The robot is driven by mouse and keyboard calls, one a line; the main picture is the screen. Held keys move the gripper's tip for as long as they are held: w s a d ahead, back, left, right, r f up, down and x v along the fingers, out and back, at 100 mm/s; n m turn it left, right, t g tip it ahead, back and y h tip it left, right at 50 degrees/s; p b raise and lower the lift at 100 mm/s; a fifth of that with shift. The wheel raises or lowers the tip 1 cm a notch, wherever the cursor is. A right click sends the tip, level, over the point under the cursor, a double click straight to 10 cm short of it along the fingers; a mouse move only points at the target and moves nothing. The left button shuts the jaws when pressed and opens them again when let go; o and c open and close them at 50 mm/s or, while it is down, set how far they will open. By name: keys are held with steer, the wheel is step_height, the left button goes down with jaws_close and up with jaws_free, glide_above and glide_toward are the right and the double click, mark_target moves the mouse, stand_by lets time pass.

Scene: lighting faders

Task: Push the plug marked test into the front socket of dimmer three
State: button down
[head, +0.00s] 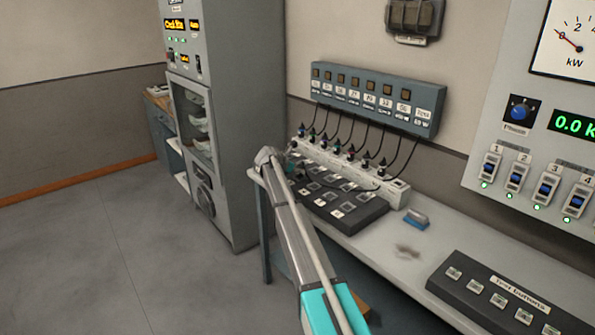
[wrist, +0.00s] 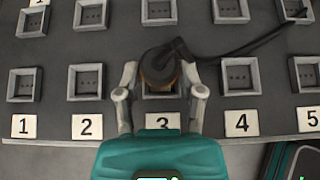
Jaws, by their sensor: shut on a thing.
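In the wrist view my gripper (wrist: 160,76) is shut on a dark round plug (wrist: 157,66) with an orange band. Its black cable (wrist: 245,43) runs off to the upper right. The plug is over the front socket of dimmer three (wrist: 150,92), directly behind the white "3" label (wrist: 163,122), and hides much of it. I cannot tell whether its pins are in the socket. No marking on the plug is readable. In the head view my arm hides most of the gripper, at the left end of the black socket board (head: 345,218).
Sockets on both sides of number three, including socket four (wrist: 240,76), look empty. Behind the board stands a white strip (head: 398,192) with several corded plugs, below a labelled wall box (head: 430,118). A blue brush-like object (head: 415,222) and a button box (head: 475,300) lie to the right.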

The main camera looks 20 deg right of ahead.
steer(key=shift+s, duration=0.1)
steer(key=shift+c, duration=0.7)
jaws_free()
steer(key=shift+f, duration=0.1)
step_height(320, 180, up, 14)
steer(key=p, duration=1.4)
steer(key=shift+s+d+f+b, duration=0.2)
steer(key=shift+s+d, duration=0.4)
steer(key=shift+d, duration=0.35)
steer(key=shift+s+d+f+b, duration=0.2)
steer(key=shift+s+d, duration=0.35)
steer(key=shift+d, duration=0.35)
